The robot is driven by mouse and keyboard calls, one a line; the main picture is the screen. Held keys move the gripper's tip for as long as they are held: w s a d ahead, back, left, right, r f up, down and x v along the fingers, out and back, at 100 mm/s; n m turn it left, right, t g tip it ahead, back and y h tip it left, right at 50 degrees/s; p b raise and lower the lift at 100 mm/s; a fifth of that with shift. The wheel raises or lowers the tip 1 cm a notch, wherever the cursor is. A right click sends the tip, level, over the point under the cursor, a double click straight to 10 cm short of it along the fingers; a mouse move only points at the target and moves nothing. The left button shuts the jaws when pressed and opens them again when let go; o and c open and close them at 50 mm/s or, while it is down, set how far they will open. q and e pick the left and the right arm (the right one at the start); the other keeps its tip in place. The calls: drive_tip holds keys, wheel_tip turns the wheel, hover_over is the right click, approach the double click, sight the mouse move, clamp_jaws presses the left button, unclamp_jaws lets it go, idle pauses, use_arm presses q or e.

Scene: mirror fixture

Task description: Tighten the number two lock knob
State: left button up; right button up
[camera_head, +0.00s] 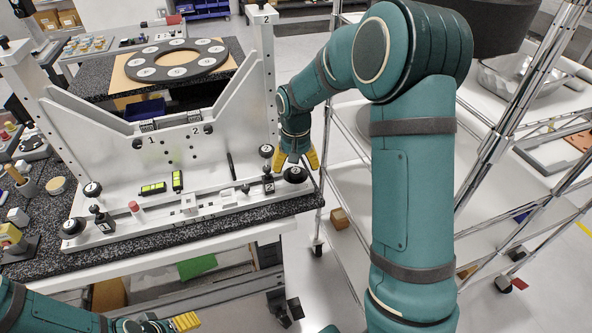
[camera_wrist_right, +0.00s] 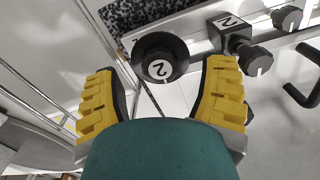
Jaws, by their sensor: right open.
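A round black knob with a white cap marked 2 (camera_wrist_right: 160,57) shows between the fingertips of my right gripper (camera_wrist_right: 165,75) in the right wrist view. The yellow fingers are open, with a gap on each side of the knob. In the head view this black knob (camera_head: 295,174) sits at the right end of the white fixture's front rail, and my right gripper (camera_head: 297,160) is just above it, pointing down. Beside it is a black block labelled 2 (camera_wrist_right: 232,32) with a smaller knob (camera_wrist_right: 256,60). My left gripper (camera_head: 160,324) is partly visible at the bottom left.
The white fixture (camera_head: 105,150) stands on a speckled dark bench (camera_head: 150,245). Another black knob (camera_head: 73,227) is at the rail's left end. A wire shelf cart (camera_head: 480,200) is close on the right. A black ring plate (camera_head: 177,60) lies behind.

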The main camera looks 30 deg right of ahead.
sight(296, 172)
wheel_tip(296, 172, up, 10)
drive_tip(key=shift+f, duration=0.15)
idle(0.7)
